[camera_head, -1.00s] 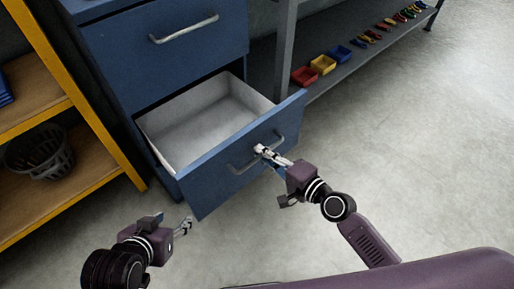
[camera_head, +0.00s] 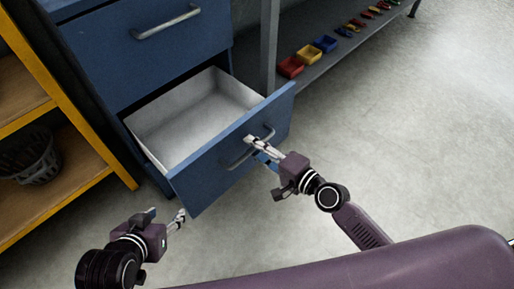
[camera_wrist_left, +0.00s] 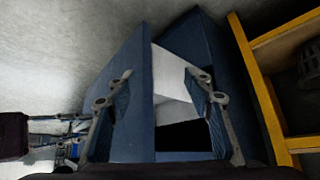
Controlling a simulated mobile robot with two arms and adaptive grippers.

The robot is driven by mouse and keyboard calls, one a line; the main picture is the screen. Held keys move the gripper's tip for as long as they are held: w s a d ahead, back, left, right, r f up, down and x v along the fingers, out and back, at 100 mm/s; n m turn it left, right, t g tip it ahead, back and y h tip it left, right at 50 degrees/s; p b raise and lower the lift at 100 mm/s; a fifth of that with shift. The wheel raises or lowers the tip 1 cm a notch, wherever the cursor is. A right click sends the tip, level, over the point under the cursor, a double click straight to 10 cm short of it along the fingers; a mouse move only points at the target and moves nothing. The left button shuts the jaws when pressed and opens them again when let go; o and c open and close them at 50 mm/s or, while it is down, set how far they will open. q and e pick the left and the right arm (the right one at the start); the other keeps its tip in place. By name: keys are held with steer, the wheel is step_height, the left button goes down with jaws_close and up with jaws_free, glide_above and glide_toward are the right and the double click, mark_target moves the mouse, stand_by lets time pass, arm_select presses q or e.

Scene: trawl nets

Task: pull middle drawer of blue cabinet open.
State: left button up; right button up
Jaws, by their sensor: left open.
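The blue cabinet (camera_head: 150,62) stands at upper left with a closed upper drawer and its handle (camera_head: 166,22). The drawer below (camera_head: 205,185) is pulled well out, showing its empty white inside. Its grey handle (camera_head: 232,164) is on the blue front. My right gripper (camera_head: 249,141) is at this handle, fingertips overlapping it; whether they are closed on it is unclear. My left gripper (camera_head: 181,216) is open and empty, low by the drawer front's left end. The left wrist view shows its spread fingers (camera_wrist_left: 158,76) with the open drawer (camera_wrist_left: 133,100) beyond.
A yellow-framed shelf (camera_head: 75,105) with a dark basket (camera_head: 38,160) stands left of the cabinet. A grey rack (camera_head: 335,62) with red, yellow and blue bins stands to the right. The floor (camera_head: 400,150) at right is clear.

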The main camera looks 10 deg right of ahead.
steer(key=v, duration=1.2)
stand_by(0.6)
